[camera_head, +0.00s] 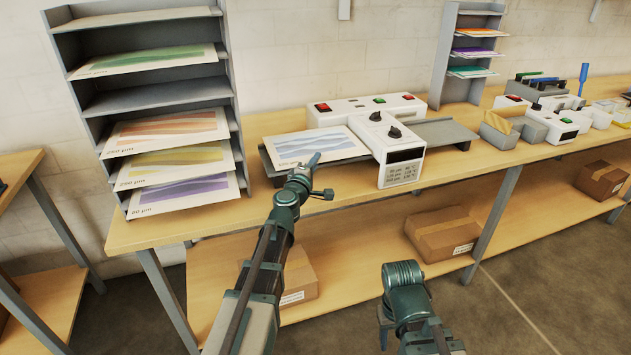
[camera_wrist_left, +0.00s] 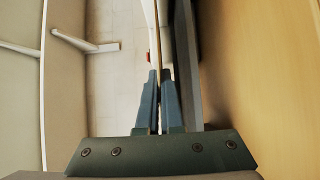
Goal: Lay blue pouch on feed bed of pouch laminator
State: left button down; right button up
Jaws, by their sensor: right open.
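The blue pouch (camera_head: 312,143), a white sheet with blue waves, is over the dark grey feed bed (camera_head: 268,160) on the left side of the white pouch laminator (camera_head: 395,145). Its right end is close to the laminator body. My left gripper (camera_head: 314,161) is at the pouch's front edge. In the left wrist view its fingers (camera_wrist_left: 160,100) are nearly together on a thin edge-on sheet. Whether the pouch rests fully on the bed is unclear. My right gripper (camera_head: 386,322) is low in front of the bench, away from the pouch; its fingers are hard to make out.
A grey shelf rack (camera_head: 155,100) with several coloured pouches stands at the left. Small devices and a tan block (camera_head: 502,122) are at the right. Cardboard boxes (camera_head: 442,233) sit on the lower shelf.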

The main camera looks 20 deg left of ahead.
pick_arm(q)
jog(key=shift+f, duration=0.1)
notch_tip(320, 180, down, 4)
jog(key=b, duration=0.3)
jog(key=shift+b, duration=0.35)
jog(key=shift+r, duration=0.2)
jog(key=shift+f, duration=0.15)
jog(key=c, duration=1.1)
grip_release()
